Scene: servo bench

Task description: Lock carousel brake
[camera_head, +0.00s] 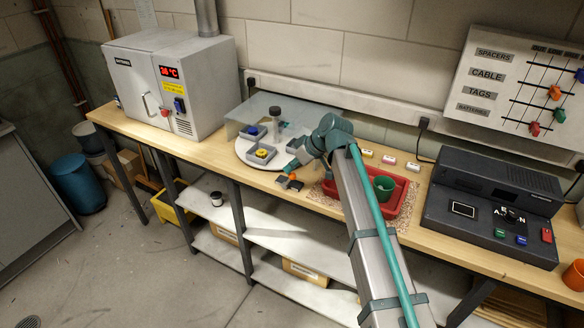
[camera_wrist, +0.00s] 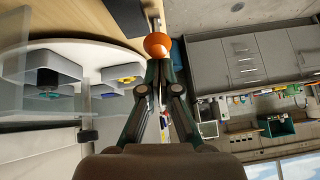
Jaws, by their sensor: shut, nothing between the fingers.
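The white round carousel (camera_head: 243,150) lies on the bench and carries grey blocks. One block holds a blue part (camera_head: 252,131) and another a yellow part (camera_head: 261,153). An orange ball knob (camera_head: 292,177), apparently the brake handle, sits at the carousel's front right edge beside dark grey pieces. In the wrist view the orange knob (camera_wrist: 157,45) is right at my fingertips. My gripper (camera_wrist: 160,68) is shut and empty, its tips close against the knob; I cannot tell if they touch. The carousel's edge (camera_wrist: 110,55) shows on the left there. My arm hides part of the area right of the carousel.
A clear screen (camera_head: 262,104) stands behind the carousel. A grey oven (camera_head: 150,85) is on the left. A red tray (camera_head: 395,200) with a green cup (camera_head: 384,187) sits to the right, near a dark control console (camera_head: 490,210).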

